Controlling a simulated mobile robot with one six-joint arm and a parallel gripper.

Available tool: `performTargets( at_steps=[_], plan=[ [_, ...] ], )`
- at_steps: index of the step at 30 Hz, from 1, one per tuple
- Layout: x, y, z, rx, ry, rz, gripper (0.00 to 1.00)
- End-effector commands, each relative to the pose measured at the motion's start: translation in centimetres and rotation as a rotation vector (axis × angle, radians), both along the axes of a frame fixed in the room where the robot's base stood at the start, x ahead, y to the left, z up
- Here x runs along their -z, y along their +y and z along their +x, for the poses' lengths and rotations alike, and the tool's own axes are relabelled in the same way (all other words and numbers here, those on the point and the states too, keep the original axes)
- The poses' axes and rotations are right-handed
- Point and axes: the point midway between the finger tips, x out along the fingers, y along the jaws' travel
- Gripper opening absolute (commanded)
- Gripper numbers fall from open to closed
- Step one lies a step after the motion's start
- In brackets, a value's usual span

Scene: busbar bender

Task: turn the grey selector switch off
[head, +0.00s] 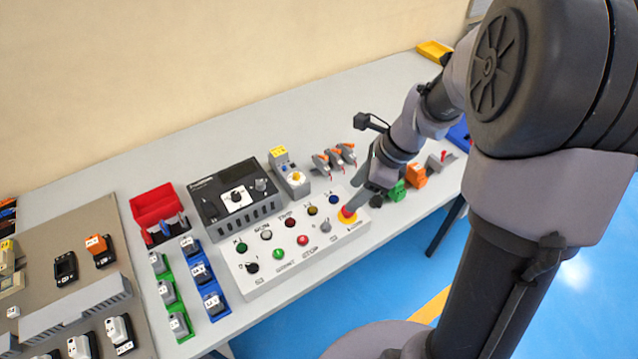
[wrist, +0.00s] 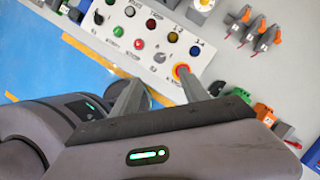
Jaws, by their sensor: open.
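The grey selector switch (head: 325,227) sits on the white control panel (head: 262,290), in the front row just left of the red mushroom button (head: 347,213). In the wrist view the grey selector switch (wrist: 160,57) lies beyond the fingertips, up and left of the red mushroom button (wrist: 181,71). Which way its handle points is too small to tell. My gripper (head: 362,203) is above the panel's right end, near the mushroom button. In the wrist view my gripper (wrist: 162,88) has its two fingers spread with nothing between them.
A black selector (head: 252,267) and several coloured buttons share the panel. A dark power unit (head: 235,203) stands behind it, with a red bin (head: 155,207) to its left. Green and orange connectors (head: 415,176) are close on the gripper's right. The table's front edge is near.

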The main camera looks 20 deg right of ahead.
Motion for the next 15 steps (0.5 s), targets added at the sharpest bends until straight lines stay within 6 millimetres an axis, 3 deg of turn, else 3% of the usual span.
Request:
performTargets(
  at_steps=[1,9,15],
  plan=[
    [2.1,0.6,0.2,-0.003,0.004,0.002,0.53],
    [9.7,3.4,1.5,-0.005,0.002,0.0,0.53],
    [13.0,4.7,2.3,-0.006,0.0,-0.001,0.53]
  ],
)
